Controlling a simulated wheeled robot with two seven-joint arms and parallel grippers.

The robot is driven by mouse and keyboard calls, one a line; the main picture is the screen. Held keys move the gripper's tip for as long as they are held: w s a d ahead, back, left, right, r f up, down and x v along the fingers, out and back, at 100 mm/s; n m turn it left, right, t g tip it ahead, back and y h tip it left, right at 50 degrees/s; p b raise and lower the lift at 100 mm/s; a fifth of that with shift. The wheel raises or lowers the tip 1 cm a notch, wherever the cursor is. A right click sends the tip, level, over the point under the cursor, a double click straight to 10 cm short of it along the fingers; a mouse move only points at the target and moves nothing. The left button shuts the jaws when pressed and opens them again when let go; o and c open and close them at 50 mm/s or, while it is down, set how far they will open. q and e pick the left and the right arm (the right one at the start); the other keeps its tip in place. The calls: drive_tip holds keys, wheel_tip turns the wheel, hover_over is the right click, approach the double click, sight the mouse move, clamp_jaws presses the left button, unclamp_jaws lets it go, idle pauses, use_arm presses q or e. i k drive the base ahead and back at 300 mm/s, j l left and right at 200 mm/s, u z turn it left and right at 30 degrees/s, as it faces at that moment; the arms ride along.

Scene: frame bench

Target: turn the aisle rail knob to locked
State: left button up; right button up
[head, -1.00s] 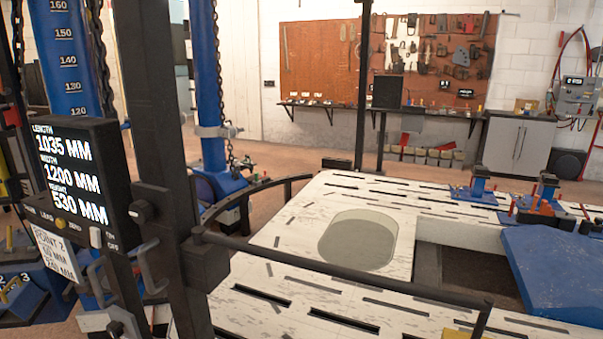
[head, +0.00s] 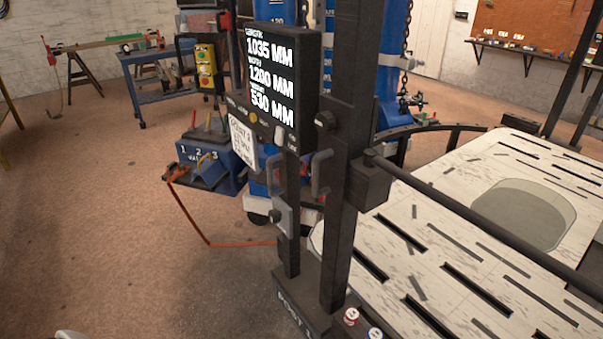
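A black rail (head: 470,222) runs from a block on the dark post (head: 347,150) toward the lower right, over the pale slotted bench (head: 480,260). A round dark knob (head: 326,121) sits on the post above the rail block. A smaller dark knob (head: 275,216) sits on a grey plate lower down. I cannot tell which is the aisle rail knob, and no locked mark is readable. Neither gripper can be made out; only a pale rounded edge, too cut off to identify, shows at the bottom left.
Grey handles (head: 321,174) stick out beside the post. A blue unit (head: 212,160) numbered 1, 2, 3 has an orange hose (head: 200,235) trailing on the floor. The floor at left is clear.

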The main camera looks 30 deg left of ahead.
sight(274, 216)
drive_tip(key=u, duration=1.25)
